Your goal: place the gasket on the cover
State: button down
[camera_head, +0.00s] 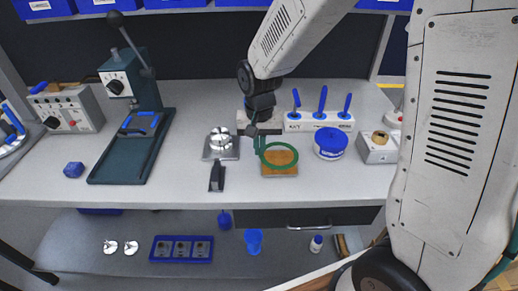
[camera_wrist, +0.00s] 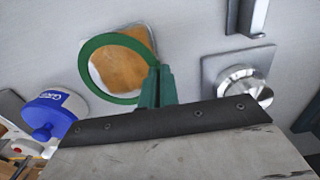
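The gasket is a thin green ring (camera_head: 279,168); in the wrist view its band (camera_wrist: 84,68) shows whole except at the fingers. My gripper (camera_head: 260,147) has dark green fingers, which in the wrist view (camera_wrist: 157,88) come together on the ring's edge. The ring is held over a square brown pad (camera_head: 283,158) with a pale rim. To the left, a shiny round metal part on a square plate (camera_head: 220,145) looks like the cover; it also shows in the wrist view (camera_wrist: 243,85). My gripper and the gasket are apart from it.
A dark upright block (camera_head: 216,178) stands in front of the metal plate. A blue-lidded tub (camera_head: 330,143) and a rack of blue-handled tools (camera_head: 320,121) are to the right. A green press (camera_head: 130,150) stands left. Bench space between press and plate is clear.

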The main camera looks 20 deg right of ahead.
jog(key=shift+f, duration=1.1)
jog(key=shift+f, duration=0.15)
jog(key=c, duration=1.7)
grip_release()
